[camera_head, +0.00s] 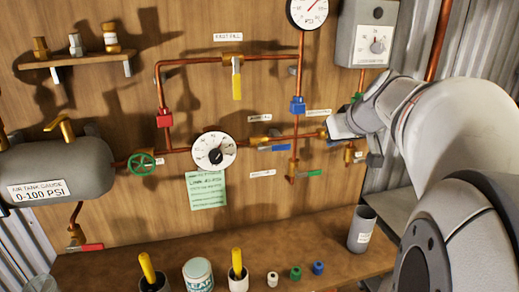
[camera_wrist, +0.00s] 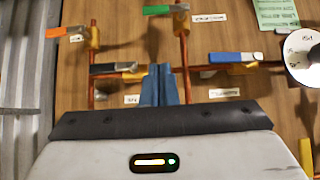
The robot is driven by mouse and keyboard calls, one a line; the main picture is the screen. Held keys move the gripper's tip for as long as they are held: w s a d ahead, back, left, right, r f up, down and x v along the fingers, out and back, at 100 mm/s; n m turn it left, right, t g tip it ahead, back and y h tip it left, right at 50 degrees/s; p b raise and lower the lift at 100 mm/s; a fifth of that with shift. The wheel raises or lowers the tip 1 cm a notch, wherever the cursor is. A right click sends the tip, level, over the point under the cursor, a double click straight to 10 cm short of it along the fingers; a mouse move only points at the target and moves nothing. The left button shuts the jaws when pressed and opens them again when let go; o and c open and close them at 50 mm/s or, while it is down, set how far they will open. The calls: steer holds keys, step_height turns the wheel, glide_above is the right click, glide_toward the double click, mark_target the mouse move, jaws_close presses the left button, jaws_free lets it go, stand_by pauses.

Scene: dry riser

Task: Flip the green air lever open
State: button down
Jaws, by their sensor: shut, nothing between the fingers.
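The green lever (camera_head: 305,174) sits low on the vertical copper pipe in the head view, its handle lying crosswise to the pipe. In the wrist view, which looks upside down, the green lever (camera_wrist: 163,9) shows at the top edge beside a brass valve body. My gripper (camera_wrist: 160,68) is shut and empty, its fingers close together in front of the board. In the head view my gripper (camera_head: 335,126) is above and right of the green lever, and its fingertips are hard to make out. The fingers and green lever are apart in the wrist view.
A black lever (camera_wrist: 112,69) lies just beside my fingers. A blue lever (camera_wrist: 235,57) and an orange lever (camera_wrist: 55,32) are nearby. A yellow lever (camera_head: 236,85), a dial gauge (camera_head: 214,150) and a green handwheel (camera_head: 142,163) stand further left. A grey cup (camera_head: 361,229) is below.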

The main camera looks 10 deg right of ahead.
steer(key=p, duration=0.2)
glide_above(308, 172)
steer(key=s+d, duration=0.2)
step_height(308, 172, down, 7)
steer(key=f, duration=0.4)
steer(key=shift+w+f, duration=0.1)
steer(key=shift+w, duration=0.2)
